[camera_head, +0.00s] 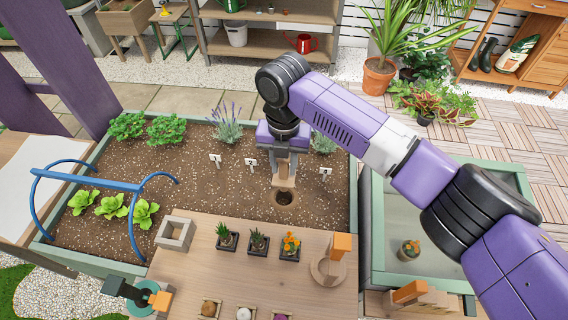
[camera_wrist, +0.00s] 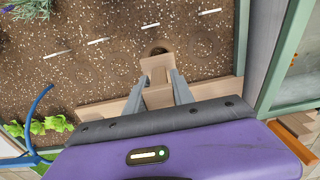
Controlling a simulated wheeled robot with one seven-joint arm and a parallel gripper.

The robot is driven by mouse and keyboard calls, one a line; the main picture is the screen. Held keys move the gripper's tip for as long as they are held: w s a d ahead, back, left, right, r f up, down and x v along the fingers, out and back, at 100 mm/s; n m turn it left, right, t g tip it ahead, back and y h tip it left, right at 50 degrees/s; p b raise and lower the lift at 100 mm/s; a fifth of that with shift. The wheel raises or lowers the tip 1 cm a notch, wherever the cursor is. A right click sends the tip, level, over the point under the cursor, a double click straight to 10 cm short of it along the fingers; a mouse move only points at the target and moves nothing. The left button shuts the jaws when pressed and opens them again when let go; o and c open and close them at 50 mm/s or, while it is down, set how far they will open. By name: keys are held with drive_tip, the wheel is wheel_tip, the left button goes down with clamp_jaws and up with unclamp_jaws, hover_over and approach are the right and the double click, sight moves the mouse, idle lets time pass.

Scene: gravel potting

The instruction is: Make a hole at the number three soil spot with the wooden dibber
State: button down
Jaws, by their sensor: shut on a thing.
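The wooden dibber (camera_head: 284,172) is in my gripper (camera_head: 285,158), which is shut on it over the soil bed (camera_head: 190,185). It also shows between the fingers in the wrist view (camera_wrist: 158,72). A dark round hole (camera_head: 284,198) in the soil lies right at the dibber's lower end; it also shows in the wrist view (camera_wrist: 158,51). I cannot tell whether the tip is inside it. White markers stand in a row behind, two to the left (camera_head: 215,160) and one to the right (camera_head: 325,172). The third marker from the left (camera_wrist: 150,26) shows behind the hole in the wrist view.
A wooden table (camera_head: 200,260) in front holds small potted plants (camera_head: 257,241), a grey square frame (camera_head: 175,232) and a round wooden holder (camera_head: 327,270). A blue arch (camera_head: 95,180) spans lettuces at left. Lavender (camera_head: 227,125) grows behind the markers.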

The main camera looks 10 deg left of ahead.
drive_tip(key=shift+r, duration=0.1)
drive_tip(key=shift+r+p, duration=1.95)
drive_tip(key=shift+r, duration=0.5)
